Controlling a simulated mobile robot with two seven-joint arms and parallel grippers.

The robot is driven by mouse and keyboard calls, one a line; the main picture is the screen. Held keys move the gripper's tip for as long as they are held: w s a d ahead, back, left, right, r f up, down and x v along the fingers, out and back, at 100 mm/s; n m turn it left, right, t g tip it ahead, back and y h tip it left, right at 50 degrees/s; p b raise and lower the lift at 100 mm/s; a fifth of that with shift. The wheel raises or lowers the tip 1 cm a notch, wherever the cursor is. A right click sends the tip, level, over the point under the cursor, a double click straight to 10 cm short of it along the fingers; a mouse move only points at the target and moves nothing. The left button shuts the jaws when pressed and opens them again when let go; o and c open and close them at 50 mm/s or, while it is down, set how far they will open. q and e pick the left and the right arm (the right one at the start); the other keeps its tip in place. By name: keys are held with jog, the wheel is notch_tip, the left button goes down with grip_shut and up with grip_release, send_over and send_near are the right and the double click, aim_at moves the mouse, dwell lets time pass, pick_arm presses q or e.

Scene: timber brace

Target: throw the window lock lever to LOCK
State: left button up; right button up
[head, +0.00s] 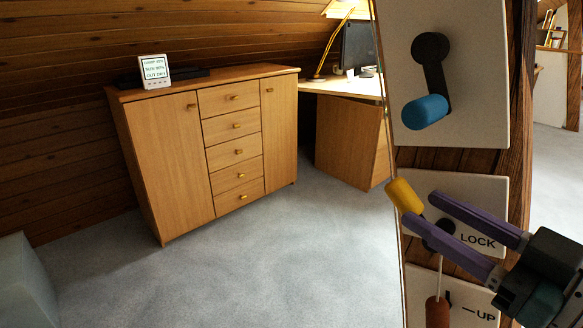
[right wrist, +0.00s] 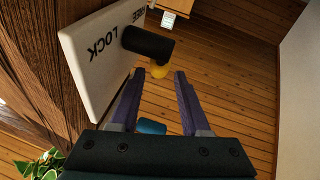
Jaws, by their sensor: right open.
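The window lock lever has a yellow knob (head: 404,197) and a dark hub on a white plate (head: 470,187) fixed to the timber post. The knob points up and left, away from the word LOCK at the plate's lower right. My right gripper (head: 421,210) is open, its two purple fingers reaching from the right across the plate towards the knob. In the right wrist view the yellow knob (right wrist: 160,70) shows at the gap between the fingertips; contact cannot be told. The dark hub (right wrist: 148,43) and plate (right wrist: 98,55) with FREE and LOCK stand beside it. My left gripper is out of view.
A blue-handled crank (head: 426,111) sits on the plate above. Below, a reddish-brown handle (head: 437,312) hangs by a plate marked UP. A wooden cabinet (head: 165,150) and desk stand behind, left. The carpet (head: 300,250) between is clear.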

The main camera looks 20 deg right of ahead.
jog(key=x, duration=0.8)
grip_shut()
dwell(1.3)
